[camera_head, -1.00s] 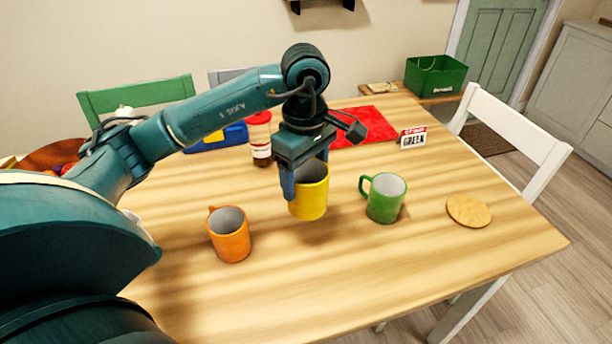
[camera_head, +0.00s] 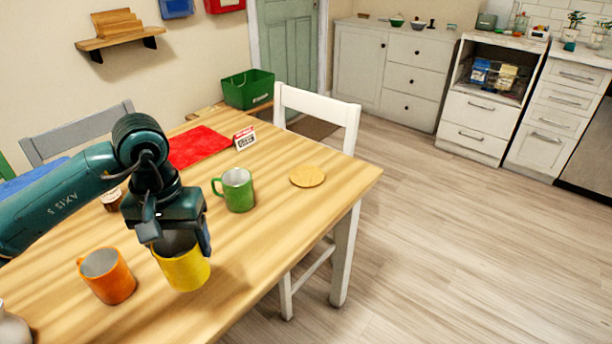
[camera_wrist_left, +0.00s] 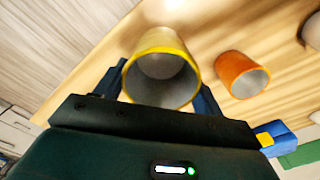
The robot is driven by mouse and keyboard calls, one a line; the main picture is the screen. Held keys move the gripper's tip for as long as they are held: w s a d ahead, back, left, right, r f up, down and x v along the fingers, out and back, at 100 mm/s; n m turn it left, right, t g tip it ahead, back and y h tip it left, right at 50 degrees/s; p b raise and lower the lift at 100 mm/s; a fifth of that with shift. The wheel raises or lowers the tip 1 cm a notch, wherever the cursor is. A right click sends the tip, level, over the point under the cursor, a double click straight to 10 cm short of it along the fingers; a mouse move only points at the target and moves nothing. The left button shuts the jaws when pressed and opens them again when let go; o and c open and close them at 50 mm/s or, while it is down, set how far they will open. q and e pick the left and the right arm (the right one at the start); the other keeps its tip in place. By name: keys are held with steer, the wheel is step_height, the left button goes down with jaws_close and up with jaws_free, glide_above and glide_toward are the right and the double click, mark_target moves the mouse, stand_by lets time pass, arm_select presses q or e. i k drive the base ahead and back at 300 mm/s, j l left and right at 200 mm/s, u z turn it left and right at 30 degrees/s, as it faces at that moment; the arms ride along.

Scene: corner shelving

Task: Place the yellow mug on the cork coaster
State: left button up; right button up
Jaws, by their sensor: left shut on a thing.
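The yellow mug (camera_head: 184,270) is in my left gripper (camera_head: 178,240), upright and seemingly a little above the table. In the left wrist view the yellow mug (camera_wrist_left: 161,70) sits between the two blue fingers of the gripper (camera_wrist_left: 161,85), its open mouth towards the camera. The round cork coaster (camera_head: 307,177) lies bare on the table near its right corner, behind and to the right of the mug. My right gripper is not in view.
A green mug (camera_head: 238,190) stands between the held mug and the coaster. An orange mug (camera_head: 106,275) stands just left of the held mug. A small sign (camera_head: 244,139) and a red mat (camera_head: 200,146) are farther back. A white chair (camera_head: 318,108) stands at the table's right side.

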mark_target(301, 174)
steer(key=i+l, duration=1.3)
steer(key=i, duration=0.15)
